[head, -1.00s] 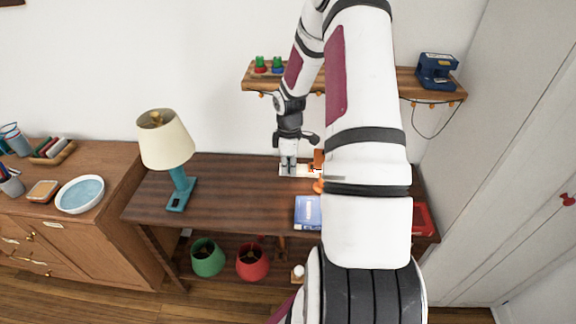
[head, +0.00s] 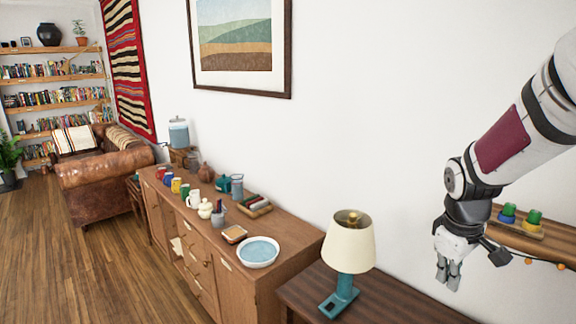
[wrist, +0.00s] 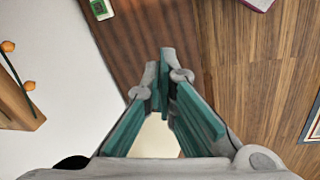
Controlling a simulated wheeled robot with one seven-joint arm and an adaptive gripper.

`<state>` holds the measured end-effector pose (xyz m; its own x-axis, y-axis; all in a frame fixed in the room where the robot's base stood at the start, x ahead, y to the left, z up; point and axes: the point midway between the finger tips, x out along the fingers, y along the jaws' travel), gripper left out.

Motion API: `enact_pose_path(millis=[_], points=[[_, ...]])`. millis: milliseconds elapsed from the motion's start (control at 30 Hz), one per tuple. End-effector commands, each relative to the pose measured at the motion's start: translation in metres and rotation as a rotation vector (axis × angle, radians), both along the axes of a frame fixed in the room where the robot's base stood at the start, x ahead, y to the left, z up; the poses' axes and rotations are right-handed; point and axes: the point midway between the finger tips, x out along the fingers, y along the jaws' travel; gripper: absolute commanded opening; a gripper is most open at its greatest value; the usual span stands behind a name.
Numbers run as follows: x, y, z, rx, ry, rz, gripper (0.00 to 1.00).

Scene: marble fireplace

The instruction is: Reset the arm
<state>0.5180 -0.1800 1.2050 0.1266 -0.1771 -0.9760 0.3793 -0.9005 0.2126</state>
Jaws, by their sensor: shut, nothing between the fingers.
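My arm reaches in from the right side of the head view. My gripper (head: 448,284) hangs at its end, pointing down, shut and empty. It is in the air to the right of the lamp (head: 349,245), apart from it in the picture. In the wrist view the teal-sided fingers (wrist: 165,65) come together at their tips. A pale shape (wrist: 155,138), likely the lampshade, shows between the finger bases.
The dark desk (head: 395,300) lies below my gripper. A wall shelf (head: 525,240) with small green and blue items is close on the right. A wooden sideboard (head: 285,240) with a blue bowl (head: 258,251) and several mugs stands left. Open floor (head: 70,240) lies further left.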

Motion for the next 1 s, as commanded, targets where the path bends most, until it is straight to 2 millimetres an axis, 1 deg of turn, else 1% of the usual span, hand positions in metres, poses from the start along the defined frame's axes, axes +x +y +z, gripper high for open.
enact_pose_path(millis=[33, 200, 300, 433, 600, 700, 833, 1000], points=[[0.001, 0.014, 0.013, -0.007, -0.029, -0.015, 0.0], [-0.012, 0.057, 0.049, 0.004, -0.115, -0.095, 0.0], [-0.024, 0.081, 0.065, 0.024, -0.167, -0.141, 0.0], [-0.043, 0.111, 0.081, 0.067, -0.237, -0.197, 0.0], [-0.072, 0.145, 0.092, 0.149, -0.317, -0.262, 0.0], [-0.088, 0.16, 0.094, 0.202, -0.352, -0.294, 0.0], [-0.104, 0.173, 0.094, 0.259, -0.381, -0.325, 0.0], [-0.114, 0.18, 0.093, 0.294, -0.393, -0.341, 0.0]])
